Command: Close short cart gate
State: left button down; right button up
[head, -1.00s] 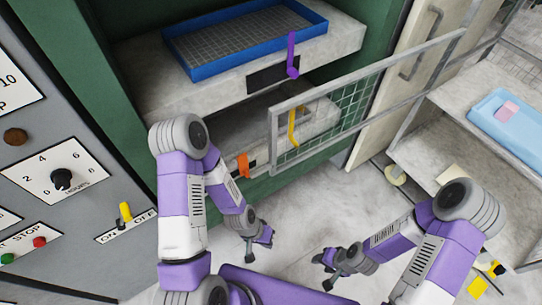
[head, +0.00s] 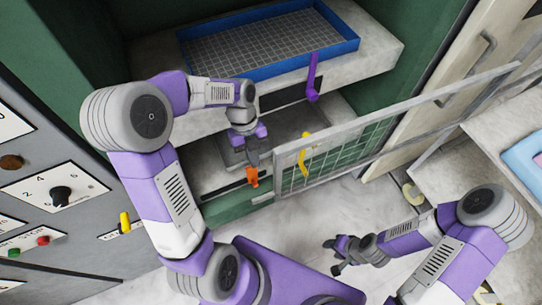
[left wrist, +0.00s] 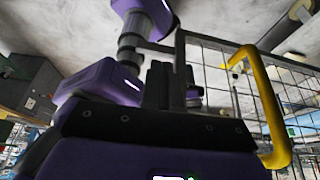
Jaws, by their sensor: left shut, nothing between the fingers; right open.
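The gate (head: 345,158) is a grey-framed wire-mesh panel with a yellow handle (head: 304,158). It stands at a slant in front of the press, its left end near the lower opening. The gate mesh (left wrist: 300,85) and the handle (left wrist: 268,105) also show at the right of the left wrist view. My left gripper (head: 252,163) is shut and empty, just left of the gate's left end and above an orange piece (head: 252,178). In the left wrist view its fingers (left wrist: 166,85) appear beside the gate frame. My right gripper (head: 336,256) is open and empty, low and apart from the gate.
A blue mesh-bottomed tray (head: 270,66) lies on the upper press slab, with a purple handle (head: 313,78) at its front. A control panel (head: 40,205) is at left. A shelf cart (head: 490,125) stands at right. Floor below the gate is clear.

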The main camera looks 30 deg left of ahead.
pick_arm(q)
jog(key=s+b+x, duration=0.1)
jog(key=x, duration=0.8)
jog(key=shift+s+b, duration=0.35)
pick_arm(e)
jog(key=shift+s+f, duration=0.5)
jog(key=shift+s, duration=0.05)
pick_arm(q)
jog(key=shift+d, duration=0.1)
